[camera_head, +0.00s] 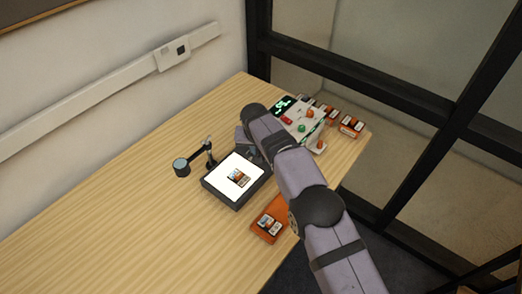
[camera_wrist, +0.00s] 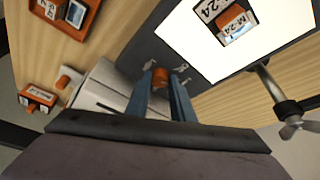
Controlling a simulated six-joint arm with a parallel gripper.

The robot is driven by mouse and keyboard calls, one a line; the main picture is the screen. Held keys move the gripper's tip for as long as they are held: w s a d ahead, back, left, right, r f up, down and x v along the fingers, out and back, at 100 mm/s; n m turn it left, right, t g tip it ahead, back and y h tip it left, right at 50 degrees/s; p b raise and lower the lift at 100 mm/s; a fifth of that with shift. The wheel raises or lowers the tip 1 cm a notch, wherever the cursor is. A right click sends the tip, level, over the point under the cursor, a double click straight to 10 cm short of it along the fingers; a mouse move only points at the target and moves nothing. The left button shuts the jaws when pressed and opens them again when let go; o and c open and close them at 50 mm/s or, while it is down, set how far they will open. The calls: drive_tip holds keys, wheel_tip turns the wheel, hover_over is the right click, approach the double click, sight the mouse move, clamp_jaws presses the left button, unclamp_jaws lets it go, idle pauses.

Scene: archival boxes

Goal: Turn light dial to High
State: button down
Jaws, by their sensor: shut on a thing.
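The light pad (camera_head: 207,189) lies on the wooden desk with its white surface lit. In the wrist view its dark border (camera_wrist: 195,65) runs beside the glowing area. A small orange dial (camera_wrist: 160,76) is on this border, with small pale marks beside it too small to read. My gripper (camera_wrist: 160,84) is shut on the dial, one blue-grey finger on each side. The fingers hide part of the dial, so I cannot tell its setting. In the head view my arm covers the dial.
A labelled item (camera_head: 238,178) lies on the lit surface. A lens on a jointed stand (camera_head: 182,167) is left of the pad. A white panel (camera_head: 300,122) with coloured knobs and several orange boxes are behind. An orange tray (camera_head: 262,230) is near the front edge. The desk's left is clear.

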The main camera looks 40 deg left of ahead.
drive_tip(key=shift+a+m+h+p, duration=0.1)
drive_tip(key=shift+m+h+p, duration=0.25)
drive_tip(key=shift+m, duration=0.65)
drive_tip(key=c, duration=1.5)
unclamp_jaws()
drive_tip(key=shift+c, duration=0.2)
drive_tip(key=shift+s+r, duration=0.1)
drive_tip(key=shift+r, duration=0.05)
drive_tip(key=b+v, duration=0.3)
drive_tip(key=v, duration=0.4)
